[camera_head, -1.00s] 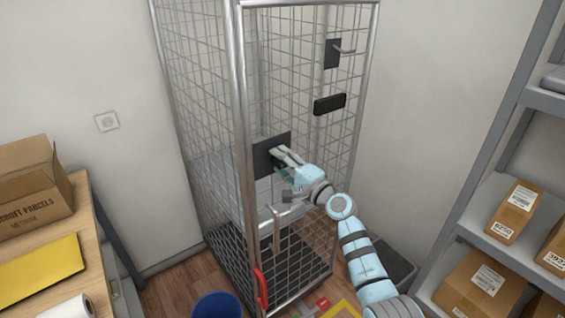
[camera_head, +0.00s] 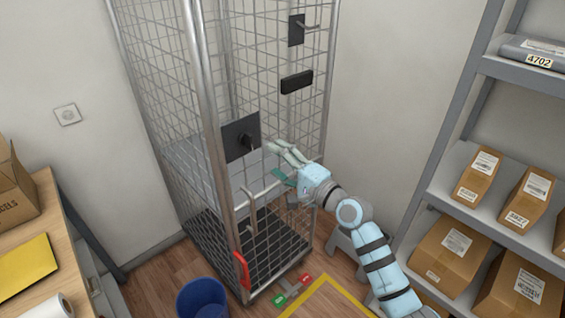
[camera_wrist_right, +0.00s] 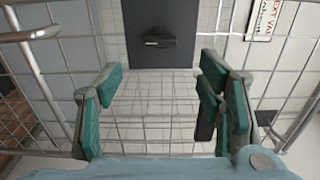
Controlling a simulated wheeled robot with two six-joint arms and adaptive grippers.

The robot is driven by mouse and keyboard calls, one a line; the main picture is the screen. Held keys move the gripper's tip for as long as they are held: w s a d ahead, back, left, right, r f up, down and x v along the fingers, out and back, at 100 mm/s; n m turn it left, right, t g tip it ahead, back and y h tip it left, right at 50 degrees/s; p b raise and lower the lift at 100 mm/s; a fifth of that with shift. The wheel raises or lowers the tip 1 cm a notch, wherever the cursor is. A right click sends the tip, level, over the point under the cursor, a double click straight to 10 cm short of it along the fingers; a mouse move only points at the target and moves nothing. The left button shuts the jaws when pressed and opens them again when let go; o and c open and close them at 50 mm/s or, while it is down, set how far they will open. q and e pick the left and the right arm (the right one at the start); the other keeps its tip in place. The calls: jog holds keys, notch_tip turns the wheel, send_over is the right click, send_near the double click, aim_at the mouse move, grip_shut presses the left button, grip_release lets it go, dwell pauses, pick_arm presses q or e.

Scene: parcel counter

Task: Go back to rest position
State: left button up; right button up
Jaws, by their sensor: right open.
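My right gripper (camera_head: 281,163) is open and empty in front of the wire roll cage (camera_head: 190,90), apart from the dark lock plate (camera_head: 229,143) with its black knob (camera_head: 246,141). In the right wrist view its green-padded fingers (camera_wrist_right: 160,105) stand wide apart with nothing between them. The lock plate (camera_wrist_right: 159,18) and its knob (camera_wrist_right: 159,41) show beyond the fingers, with the knob lying sideways. My left gripper is not in view.
A grey shelf (camera_head: 445,195) with several parcels stands close to my right arm. A table (camera_head: 62,215) with a box and a yellow envelope (camera_head: 25,268) is at left. A blue bin (camera_head: 203,297) stands on the floor in front of the cage.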

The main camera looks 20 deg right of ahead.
jog(key=shift+s+d, duration=0.2)
jog(key=shift+s, duration=0.5)
